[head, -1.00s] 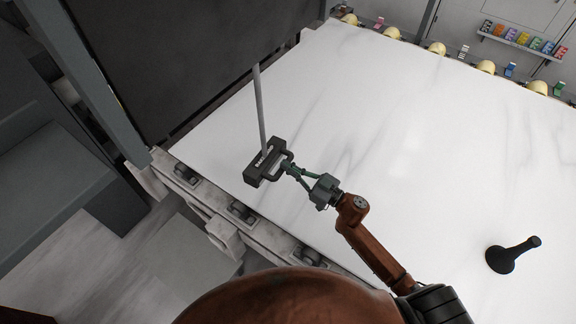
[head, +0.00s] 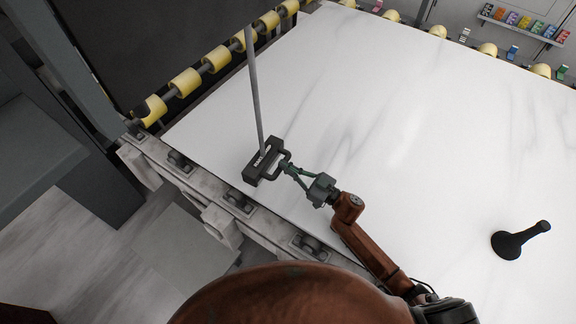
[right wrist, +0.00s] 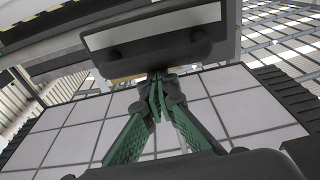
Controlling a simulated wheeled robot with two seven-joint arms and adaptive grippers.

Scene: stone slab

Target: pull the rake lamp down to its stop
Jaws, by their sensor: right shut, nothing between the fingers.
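The rake lamp (head: 262,163) is a dark block with a pale label and a loop handle on its right side. It hangs on a thin grey rod (head: 254,90) over the left part of the white slab. My right gripper (head: 286,167) is at the loop handle, its fingers closed together with nothing between them. In the right wrist view the green fingers (right wrist: 157,84) meet just below a dark bar (right wrist: 155,55), with a pale plate above it. Whether the fingertips touch the bar I cannot tell. My left gripper is out of view.
The white slab (head: 400,130) is mostly bare. A black flared-base object (head: 518,240) stands on it at right. Yellow rollers (head: 186,82) line its far left edge, below a dark panel (head: 150,40). Small coloured blocks (head: 525,24) sit on a shelf at top right.

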